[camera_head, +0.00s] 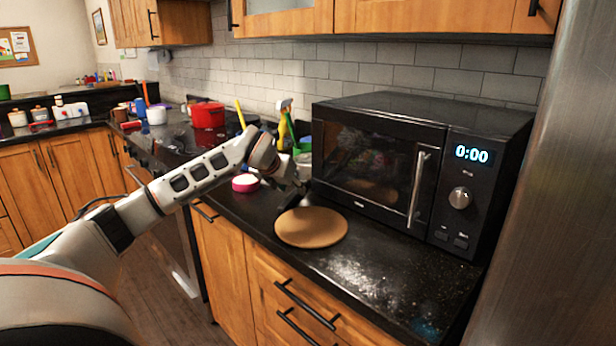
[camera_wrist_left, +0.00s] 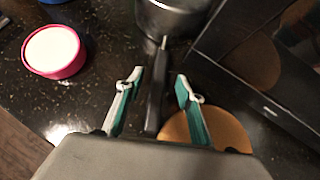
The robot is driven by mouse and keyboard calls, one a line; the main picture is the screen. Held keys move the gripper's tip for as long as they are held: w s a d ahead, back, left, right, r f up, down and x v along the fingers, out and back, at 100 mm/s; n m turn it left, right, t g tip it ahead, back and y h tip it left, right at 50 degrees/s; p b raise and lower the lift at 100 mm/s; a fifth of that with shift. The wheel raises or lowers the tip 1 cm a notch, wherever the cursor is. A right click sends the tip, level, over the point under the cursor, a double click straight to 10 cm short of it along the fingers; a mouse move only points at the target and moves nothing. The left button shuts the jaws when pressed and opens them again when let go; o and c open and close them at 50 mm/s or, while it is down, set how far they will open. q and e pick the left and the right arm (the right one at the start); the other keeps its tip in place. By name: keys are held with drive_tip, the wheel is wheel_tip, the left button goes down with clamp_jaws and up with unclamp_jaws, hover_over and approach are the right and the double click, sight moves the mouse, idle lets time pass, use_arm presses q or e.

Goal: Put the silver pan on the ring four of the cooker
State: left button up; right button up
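The silver pan (camera_wrist_left: 172,18) is at the top of the left wrist view, and its dark handle (camera_wrist_left: 157,90) points back toward my left gripper (camera_wrist_left: 160,76). The gripper is open, with one finger on each side of the handle and visible gaps to it. In the head view the left gripper (camera_head: 291,184) is at the counter beside the microwave, and the pan (camera_head: 304,163) is mostly hidden behind it. The black cooker (camera_head: 172,139) is farther back left with a red pot (camera_head: 207,115) on it. Ring four cannot be made out. My right gripper is not in view.
The black microwave (camera_head: 375,160) stands close to the right of the pan. A round wooden board (camera_head: 311,227) lies in front. A pink-rimmed tub (camera_head: 245,183) is to the left. Spray bottle (camera_head: 286,125) and utensils stand behind. The front right counter is clear.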

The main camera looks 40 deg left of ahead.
sight(295, 191)
use_arm(q)
drive_tip(key=x, duration=0.3)
drive_tip(key=shift+f, duration=0.1)
clamp_jaws()
drive_tip(key=shift+r, duration=0.2)
